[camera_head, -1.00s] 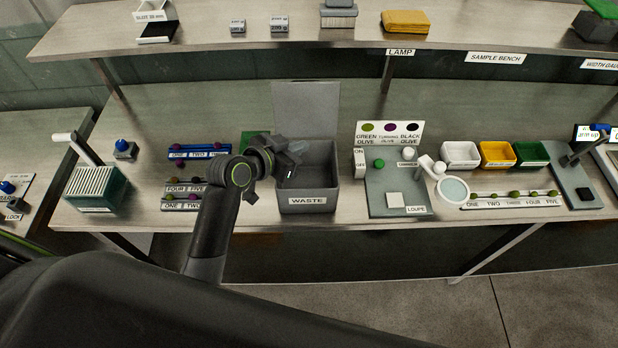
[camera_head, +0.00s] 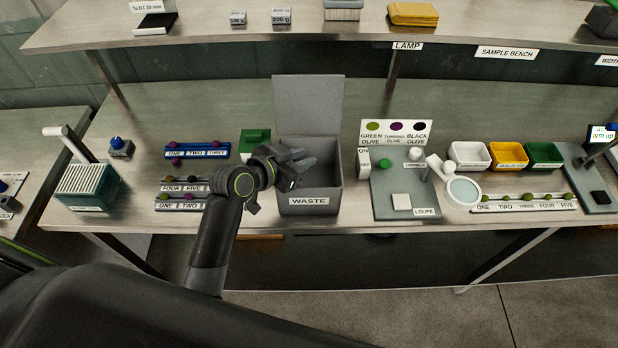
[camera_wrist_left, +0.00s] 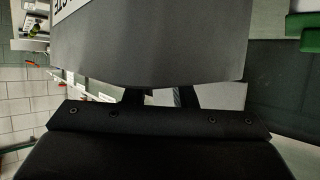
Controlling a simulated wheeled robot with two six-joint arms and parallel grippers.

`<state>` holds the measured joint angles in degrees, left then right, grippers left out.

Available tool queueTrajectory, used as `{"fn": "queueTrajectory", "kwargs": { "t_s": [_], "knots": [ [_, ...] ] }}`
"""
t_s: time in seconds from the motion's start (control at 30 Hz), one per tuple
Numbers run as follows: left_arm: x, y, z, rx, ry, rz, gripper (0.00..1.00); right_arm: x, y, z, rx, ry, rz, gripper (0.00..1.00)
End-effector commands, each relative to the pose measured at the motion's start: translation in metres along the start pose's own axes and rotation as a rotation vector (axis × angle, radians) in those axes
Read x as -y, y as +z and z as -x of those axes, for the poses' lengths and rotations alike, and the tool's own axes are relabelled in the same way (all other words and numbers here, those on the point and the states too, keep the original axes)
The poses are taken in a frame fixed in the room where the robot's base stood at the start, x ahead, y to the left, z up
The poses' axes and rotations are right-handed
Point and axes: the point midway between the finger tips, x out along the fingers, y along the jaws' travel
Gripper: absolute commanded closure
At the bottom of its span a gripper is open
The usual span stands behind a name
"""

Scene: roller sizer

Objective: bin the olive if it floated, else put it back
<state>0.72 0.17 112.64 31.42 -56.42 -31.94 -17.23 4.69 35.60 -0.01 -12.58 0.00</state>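The grey waste bin (camera_head: 308,209) stands at the middle of the bench with its lid raised. My left gripper (camera_head: 303,163) is at the bin's left side, with its fingers over the bin opening. The fingers look spread, and I see no olive between them. In the left wrist view the bin's labelled wall (camera_wrist_left: 150,45) hides the fingertips of the gripper (camera_wrist_left: 160,97). Small olives sit on the blue rack (camera_head: 197,155), on the left white racks (camera_head: 183,206) and on the right numbered rack (camera_head: 525,205). I cannot tell which olive is the task's. My right gripper is out of view.
A loupe (camera_head: 462,190) and a grey panel with a green button (camera_head: 384,164) stand right of the bin. White (camera_head: 468,156), yellow (camera_head: 508,157) and green (camera_head: 544,157) trays are farther right. A green slotted box (camera_head: 88,187) is at the left. A shelf runs above.

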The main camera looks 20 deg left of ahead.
Motion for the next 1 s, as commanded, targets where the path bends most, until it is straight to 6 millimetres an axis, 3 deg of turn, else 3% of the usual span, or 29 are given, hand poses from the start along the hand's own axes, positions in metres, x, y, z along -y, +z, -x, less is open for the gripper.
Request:
{"fn": "queueTrajectory", "kwargs": {
  "t_s": [0.27,0.47,1.0],
  "knots": [
    [0.000,0.000,0.001,0.000,0.000,0.000,0.76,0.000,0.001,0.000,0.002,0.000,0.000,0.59],
    [0.001,0.002,0.017,0.001,-0.001,-0.002,0.76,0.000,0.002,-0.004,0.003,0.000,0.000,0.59],
    [0.000,0.002,0.118,0.003,-0.001,-0.008,0.76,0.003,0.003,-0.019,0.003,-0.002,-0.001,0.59]
  ]
}}
